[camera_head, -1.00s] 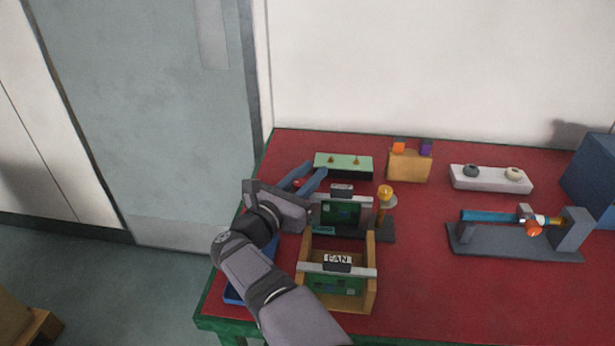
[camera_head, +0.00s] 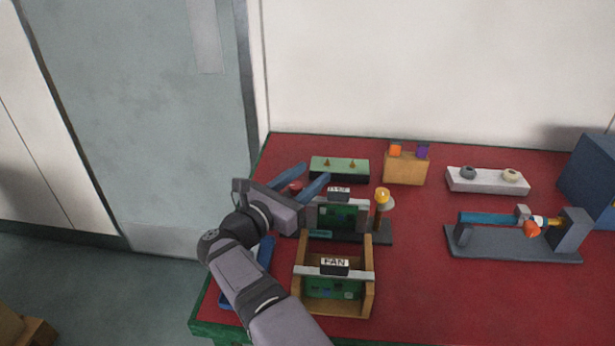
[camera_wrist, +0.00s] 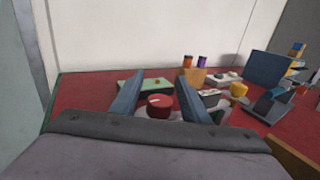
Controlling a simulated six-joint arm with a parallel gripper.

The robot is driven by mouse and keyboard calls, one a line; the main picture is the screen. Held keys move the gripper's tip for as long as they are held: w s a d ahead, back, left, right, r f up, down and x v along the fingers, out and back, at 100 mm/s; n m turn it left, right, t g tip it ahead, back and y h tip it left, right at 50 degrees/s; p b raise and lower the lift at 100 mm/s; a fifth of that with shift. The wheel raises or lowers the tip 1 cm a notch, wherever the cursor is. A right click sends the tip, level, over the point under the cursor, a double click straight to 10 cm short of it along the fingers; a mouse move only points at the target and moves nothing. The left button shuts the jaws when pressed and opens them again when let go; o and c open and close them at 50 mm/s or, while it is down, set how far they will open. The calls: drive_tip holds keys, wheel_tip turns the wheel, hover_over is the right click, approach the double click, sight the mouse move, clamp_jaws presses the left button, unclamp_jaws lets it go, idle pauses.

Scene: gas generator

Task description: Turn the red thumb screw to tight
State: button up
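The red thumb screw (camera_wrist: 159,106) is a round red knob with a pale mark on its top, low in the wrist view. In the head view only a small red part of it (camera_head: 295,186) shows between my fingers. My gripper (camera_wrist: 160,78) is open, with one blue finger on each side of the knob. Narrow gaps seem to show between the knob and both fingers, so I cannot tell any contact. In the head view my gripper (camera_head: 316,170) points toward the back of the table. The base under the screw is mostly hidden.
A green-topped block (camera_head: 340,163) is just beyond my fingers. A circuit-board holder (camera_head: 368,237) and a yellow-topped post (camera_head: 382,195) stand to the right, close to my wrist. The wooden FAN box (camera_head: 368,290) is nearer.

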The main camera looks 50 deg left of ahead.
sight(294, 191)
drive_tip(key=shift+s, duration=0.1)
drive_tip(key=shift+b+v, duration=0.7)
drive_tip(key=shift+v, duration=2.9)
drive_tip(key=shift+r, duration=0.1)
drive_tip(key=n+y+p, duration=0.1)
drive_tip(key=n+g+y+p, duration=0.1)
drive_tip(key=y+p, duration=0.1)
drive_tip(key=w+r+n+g+y+p, duration=0.1)
drive_tip(key=y+p, duration=0.1)
drive_tip(key=shift+d+n, duration=0.3)
drive_tip(key=shift+s+d+f+n+g+y+p, duration=0.25)
drive_tip(key=shift+d+f+n+g+y+p, duration=0.15)
drive_tip(key=shift+f+g+y+p, duration=0.2)
